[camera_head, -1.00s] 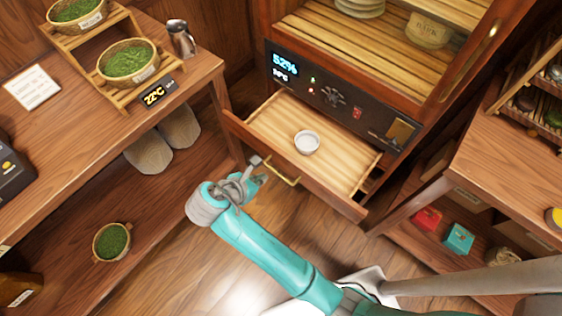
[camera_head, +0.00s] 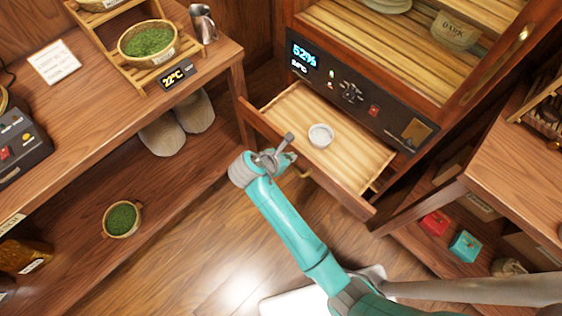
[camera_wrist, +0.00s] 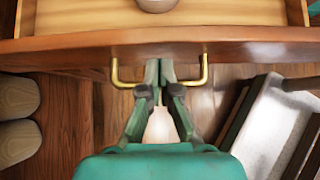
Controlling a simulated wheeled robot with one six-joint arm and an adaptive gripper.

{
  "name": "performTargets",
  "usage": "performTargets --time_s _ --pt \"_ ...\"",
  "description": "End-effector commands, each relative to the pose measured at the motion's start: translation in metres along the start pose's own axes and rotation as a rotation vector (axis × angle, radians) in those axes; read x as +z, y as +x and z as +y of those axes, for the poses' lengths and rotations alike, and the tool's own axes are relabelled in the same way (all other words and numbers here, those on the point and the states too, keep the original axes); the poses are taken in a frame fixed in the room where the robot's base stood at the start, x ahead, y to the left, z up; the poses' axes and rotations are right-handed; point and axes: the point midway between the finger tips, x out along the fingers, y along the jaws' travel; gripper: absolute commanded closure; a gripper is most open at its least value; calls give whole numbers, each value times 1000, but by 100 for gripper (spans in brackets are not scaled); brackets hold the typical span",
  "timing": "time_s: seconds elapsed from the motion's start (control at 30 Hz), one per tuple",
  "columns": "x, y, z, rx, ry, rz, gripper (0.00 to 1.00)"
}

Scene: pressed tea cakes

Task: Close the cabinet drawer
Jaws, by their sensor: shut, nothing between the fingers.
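The cabinet drawer (camera_head: 340,187) is pulled out below the control panel in the head view, and its wooden front spans the top of the wrist view (camera_wrist: 70,48). A small white cup (camera_head: 320,136) stands inside it. The brass handle (camera_wrist: 205,72) shows at both ends in the wrist view; its middle is hidden by my fingers. My gripper (camera_head: 289,157) is shut and empty at the drawer front. In the wrist view its fingertips (camera_wrist: 160,66) lie between the handle's two ends, close to the front; whether they touch it I cannot tell.
The cabinet's control panel (camera_head: 350,92) is above the drawer. A wooden shelf table (camera_head: 110,80) with tea baskets stands at left, slippers (camera_head: 178,130) beneath it. Another shelf (camera_head: 520,190) stands close at right. Wood floor (camera_head: 200,230) is open in front.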

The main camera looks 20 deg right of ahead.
Motion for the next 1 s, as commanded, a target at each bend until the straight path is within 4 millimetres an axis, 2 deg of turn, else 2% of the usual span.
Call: performTargets --time_s 0.2,0.73,0.87,1.0 --pt "10 10 0 -1 0 1 100" --pt "16 16 0 -1 1 1 100" --pt "28 27 0 -3 2 1 100" --pt "48 47 -1 -4 4 0 100"
